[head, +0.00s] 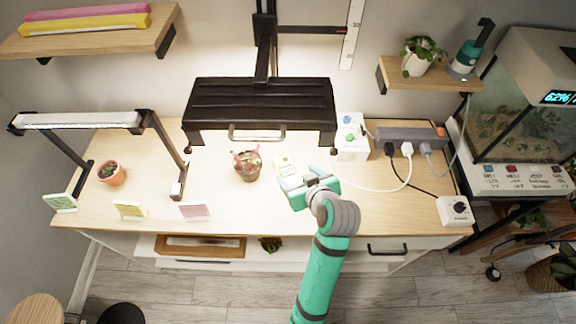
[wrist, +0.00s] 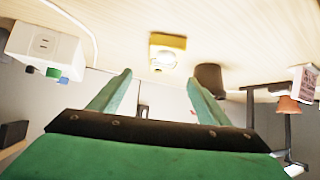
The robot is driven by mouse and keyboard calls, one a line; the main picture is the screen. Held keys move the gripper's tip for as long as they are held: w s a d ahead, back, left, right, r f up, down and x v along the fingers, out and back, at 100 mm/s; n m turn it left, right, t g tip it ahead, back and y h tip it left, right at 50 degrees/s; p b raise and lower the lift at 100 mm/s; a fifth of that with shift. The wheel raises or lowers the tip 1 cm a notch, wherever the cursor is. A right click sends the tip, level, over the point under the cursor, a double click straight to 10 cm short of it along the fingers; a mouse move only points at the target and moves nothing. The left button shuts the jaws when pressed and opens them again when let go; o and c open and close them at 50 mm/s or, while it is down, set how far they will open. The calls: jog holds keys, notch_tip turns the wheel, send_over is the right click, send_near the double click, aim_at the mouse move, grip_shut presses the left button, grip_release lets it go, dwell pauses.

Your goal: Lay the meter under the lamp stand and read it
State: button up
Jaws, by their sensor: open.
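A small yellow-and-white meter (head: 283,161) lies on the bench, right of a reddish plant in a dark pot (head: 246,166). In the wrist view the meter (wrist: 168,55) has a yellow body and a pale round face; no reading is legible. My gripper (head: 303,183) is open and empty, close to the meter on its near side. In the wrist view its fingers (wrist: 160,80) are spread, with the meter beyond the tips. A lamp stand with a white bar (head: 80,120) stands at the left. A wide black lamp (head: 262,104) hangs over the bench's back middle.
A terracotta pot (head: 111,173) and several small cards, one pink (head: 194,211), are at the left. A white box (head: 352,137), a power strip (head: 410,134), cords and a white dial unit (head: 455,210) occupy the right.

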aim_at(287, 169)
jog(key=shift+w+a+f, duration=0.35)
jog(key=shift+a+f, duration=0.05)
jog(key=shift+f, duration=0.1)
jog(key=shift+w+a+f, duration=0.3)
jog(key=shift+a+f, duration=0.05)
jog(key=shift+f, duration=0.15)
jog(key=x, duration=0.5)
jog(key=shift+s+d+f, duration=0.15)
jog(key=shift+d+f, duration=0.05)
jog(key=shift+d, duration=0.05)
jog(key=c, duration=1.3)
jog(key=shift+c, duration=0.2)
jog(key=shift+r, duration=0.2)
